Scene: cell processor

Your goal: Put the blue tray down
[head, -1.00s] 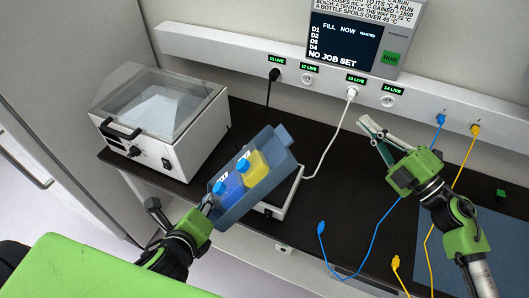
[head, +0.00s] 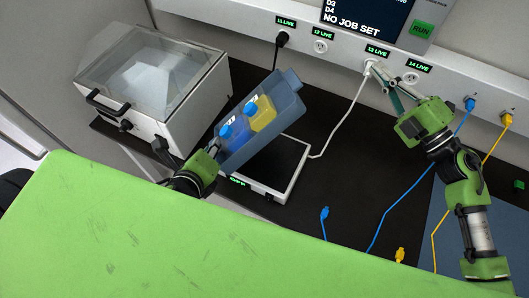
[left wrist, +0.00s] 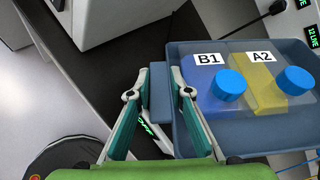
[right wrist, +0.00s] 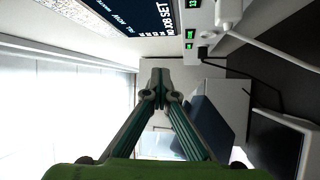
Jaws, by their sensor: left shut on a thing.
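The blue tray (head: 262,135) is in the air above the bench, tilted in the head view. It holds a blue bottle (head: 234,132) marked B1 and a yellow bottle (head: 262,113) marked A2, both with blue caps. My left gripper (left wrist: 157,85) is shut on the tab at the tray's near end, as the left wrist view shows. The tray also fills the right of that view (left wrist: 240,145). My right gripper (right wrist: 160,76) is shut and empty, its fingertips together. In the head view it is near the wall strip by socket 13.
A white-framed black plate (head: 270,168) lies below and right of the tray. A white box with a clear lid (head: 155,85) stands left. Blue (head: 390,212) and yellow (head: 440,215) cables lie at right. The dark bench (head: 345,190) is bare between plate and cables.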

